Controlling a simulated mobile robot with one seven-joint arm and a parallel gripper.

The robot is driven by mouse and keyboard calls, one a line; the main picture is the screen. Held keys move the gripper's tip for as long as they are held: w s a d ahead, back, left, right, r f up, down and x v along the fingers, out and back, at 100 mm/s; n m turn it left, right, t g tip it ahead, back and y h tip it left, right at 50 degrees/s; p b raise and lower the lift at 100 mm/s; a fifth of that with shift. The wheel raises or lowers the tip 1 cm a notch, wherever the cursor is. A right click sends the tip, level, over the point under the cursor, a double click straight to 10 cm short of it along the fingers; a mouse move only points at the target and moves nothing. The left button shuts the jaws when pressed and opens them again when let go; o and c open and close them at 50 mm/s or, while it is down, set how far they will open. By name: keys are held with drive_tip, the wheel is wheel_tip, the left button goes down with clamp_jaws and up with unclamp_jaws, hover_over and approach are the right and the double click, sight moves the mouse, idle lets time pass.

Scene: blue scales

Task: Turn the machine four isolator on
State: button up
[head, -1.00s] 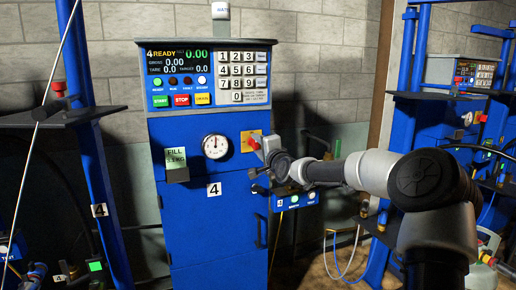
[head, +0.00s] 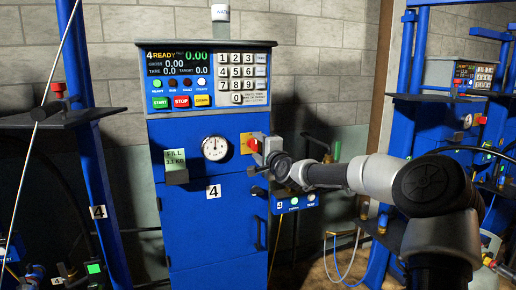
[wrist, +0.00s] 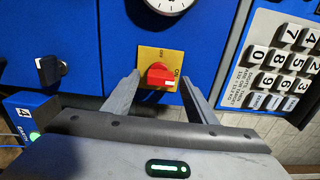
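The machine four isolator is a red knob (wrist: 158,74) on a yellow plate (wrist: 146,53) marked OFF and ON. The wrist view shows it turned on its side, with ON to the right and a pale mark on the knob's lower right. My gripper (wrist: 160,77) is open, with one finger on each side of the knob; I see gaps on both sides and cannot tell how deep the tips reach. In the head view the knob (head: 253,145) sits right of the gauge, and my gripper (head: 263,148) largely covers its plate. The machine four cabinet (head: 213,235) carries a 4 label.
The round gauge (head: 215,148) and fill sign (head: 176,167) are left of the isolator. The display and keypad panel (head: 205,78) is above. A small blue box (head: 297,203) with lights is below right. A black handle (wrist: 53,70) projects nearby. Another machine (head: 460,75) stands at right.

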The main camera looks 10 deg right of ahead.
drive_tip(key=s+d+p, duration=0.1)
drive_tip(key=s+d, duration=0.2)
drive_tip(key=s, duration=1.4)
drive_tip(key=shift+d, duration=0.2)
drive_tip(key=shift+a, duration=0.1)
